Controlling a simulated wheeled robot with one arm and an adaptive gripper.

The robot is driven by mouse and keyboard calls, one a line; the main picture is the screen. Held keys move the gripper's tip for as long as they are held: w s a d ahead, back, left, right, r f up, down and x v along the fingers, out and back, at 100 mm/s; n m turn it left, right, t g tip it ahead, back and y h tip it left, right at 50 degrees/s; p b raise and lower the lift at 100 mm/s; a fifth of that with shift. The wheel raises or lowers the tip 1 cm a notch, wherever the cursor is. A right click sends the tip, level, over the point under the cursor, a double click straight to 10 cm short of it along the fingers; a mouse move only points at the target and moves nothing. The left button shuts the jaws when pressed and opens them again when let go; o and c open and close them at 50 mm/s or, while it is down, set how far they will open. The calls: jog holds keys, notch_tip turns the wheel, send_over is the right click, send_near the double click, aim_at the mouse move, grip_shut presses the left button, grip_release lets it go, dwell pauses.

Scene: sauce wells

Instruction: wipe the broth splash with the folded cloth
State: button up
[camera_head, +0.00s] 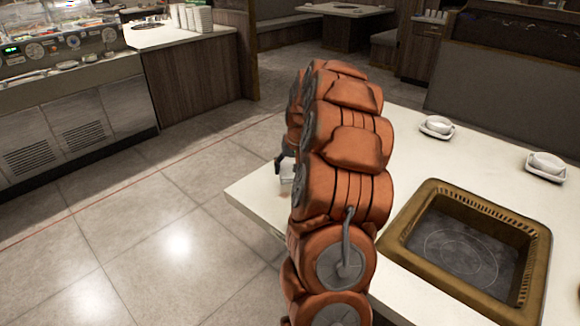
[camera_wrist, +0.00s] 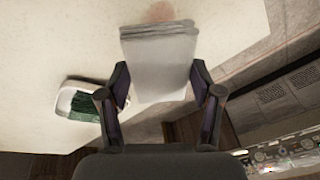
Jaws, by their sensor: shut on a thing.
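My gripper (camera_wrist: 159,78) is shut on the folded cloth (camera_wrist: 158,52), a pale grey-white layered pad between its two dark fingers in the wrist view. The broth splash (camera_wrist: 160,11) is a reddish-brown stain on the white table, just beyond the cloth's far edge, and the cloth may hide part of it. In the head view my gripper (camera_head: 284,160) shows only in part behind my orange arm. A bit of the cloth (camera_head: 287,173) shows near the table's left corner. I cannot tell whether the cloth touches the tabletop.
The white table (camera_head: 255,195) ends close to the cloth, with tiled floor beyond. A white dish with a green inside (camera_wrist: 70,100) lies left of my gripper. A brass-rimmed well (camera_head: 400,240) is sunk in the table at right.

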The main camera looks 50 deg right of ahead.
aim_at(288, 191)
jog(key=shift+f+b, duration=0.4)
jog(key=shift+f, duration=3.2)
jog(key=shift+s+a+f+p, duration=0.1)
jog(key=shift+a+p, duration=0.2)
jog(key=shift+a, duration=1.75)
jog(key=shift+d, duration=1.95)
jog(key=shift+d+r, duration=0.2)
notch_tip(288, 191, up, 2)
jog(key=shift+a+r, duration=0.15)
jog(key=shift+r, duration=0.05)
jog(key=shift+r+p, duration=0.3)
jog(key=shift+r, duration=2.35)
